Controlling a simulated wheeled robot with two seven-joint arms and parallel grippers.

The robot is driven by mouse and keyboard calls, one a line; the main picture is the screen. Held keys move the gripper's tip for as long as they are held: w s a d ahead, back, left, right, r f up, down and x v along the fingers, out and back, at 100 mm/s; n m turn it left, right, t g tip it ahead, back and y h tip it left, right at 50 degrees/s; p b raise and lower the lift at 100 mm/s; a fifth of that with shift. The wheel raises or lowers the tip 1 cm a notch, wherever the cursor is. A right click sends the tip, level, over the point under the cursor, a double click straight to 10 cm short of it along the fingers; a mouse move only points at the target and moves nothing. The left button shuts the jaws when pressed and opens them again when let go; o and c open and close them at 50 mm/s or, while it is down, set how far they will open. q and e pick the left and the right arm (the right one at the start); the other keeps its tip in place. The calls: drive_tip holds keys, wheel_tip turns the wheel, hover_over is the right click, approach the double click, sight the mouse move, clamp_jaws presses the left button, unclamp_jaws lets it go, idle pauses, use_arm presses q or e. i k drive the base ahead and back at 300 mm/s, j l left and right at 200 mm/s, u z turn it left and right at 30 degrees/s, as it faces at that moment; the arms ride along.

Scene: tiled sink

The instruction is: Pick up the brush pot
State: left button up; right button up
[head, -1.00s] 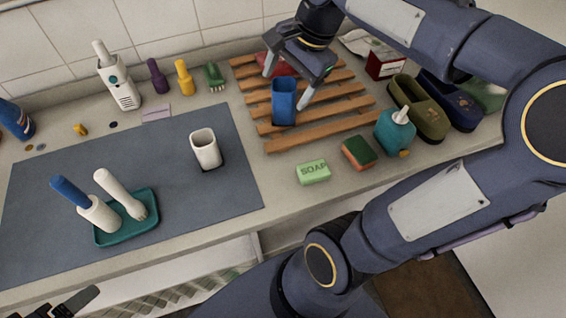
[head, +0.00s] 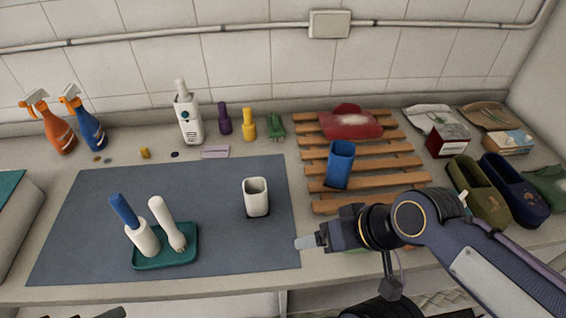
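A white pot with a blue-handled brush in it (head: 142,241) stands at the left of a teal tray (head: 190,232). A white brush (head: 168,222) stands beside it on the tray. An empty white cup (head: 256,196) stands on the grey mat. A blue cup (head: 339,165) stands on the wooden slatted rack. My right gripper (head: 304,243) is low at the mat's right edge, seen side-on and apart from the cups; its opening cannot be made out. Only a dark bit of my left gripper (head: 95,313) shows at the bottom edge.
Orange (head: 55,128) and blue (head: 86,122) spray bottles and a white bottle (head: 188,118) stand along the back wall. Slippers (head: 480,193) and boxes are at the right. My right arm covers the counter's front right. The grey mat (head: 95,205) has free room.

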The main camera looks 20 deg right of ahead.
sight(256, 192)
drive_tip(key=i+j+z, duration=0.2)
drive_tip(key=j, duration=0.6)
drive_tip(key=j+z, duration=0.15)
drive_tip(key=j, duration=0.6)
